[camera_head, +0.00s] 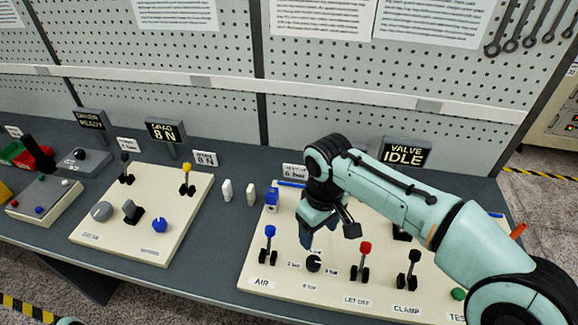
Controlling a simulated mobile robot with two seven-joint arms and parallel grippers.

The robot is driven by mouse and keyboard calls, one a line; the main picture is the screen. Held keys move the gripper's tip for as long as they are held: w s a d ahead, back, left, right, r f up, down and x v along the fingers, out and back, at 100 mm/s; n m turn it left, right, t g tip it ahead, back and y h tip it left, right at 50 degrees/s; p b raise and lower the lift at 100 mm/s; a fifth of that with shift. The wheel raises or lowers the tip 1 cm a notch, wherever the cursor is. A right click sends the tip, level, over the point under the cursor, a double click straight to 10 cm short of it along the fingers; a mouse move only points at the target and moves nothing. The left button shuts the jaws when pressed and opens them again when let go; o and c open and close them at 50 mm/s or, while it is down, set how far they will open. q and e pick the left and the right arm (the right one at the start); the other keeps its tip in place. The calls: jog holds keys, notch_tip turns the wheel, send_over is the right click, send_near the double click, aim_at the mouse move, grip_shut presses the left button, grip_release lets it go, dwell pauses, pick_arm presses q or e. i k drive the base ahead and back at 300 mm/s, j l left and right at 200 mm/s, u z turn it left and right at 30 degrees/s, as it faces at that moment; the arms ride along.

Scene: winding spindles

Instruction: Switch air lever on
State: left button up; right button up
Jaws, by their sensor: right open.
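The air lever (268,245) has a blue knob on a black base and stands about upright, above the AIR label at the left of the cream panel (325,291). My right gripper (329,234) is open and empty. It hangs over the panel to the right of the air lever, apart from it in the picture, near the black dial (314,263). Its height above the panel is hard to tell. My left gripper is not in view.
A red lever (365,261) labelled LET OFF and a black lever (408,269) labelled CLAMP stand to the right. A blue-topped fitting (271,200) stands behind the air lever. Another cream panel (144,213) with knobs lies left. A VALVE IDLE sign (405,153) stands behind my right arm.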

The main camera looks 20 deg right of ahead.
aim_at(270, 232)
jog(key=k, duration=1)
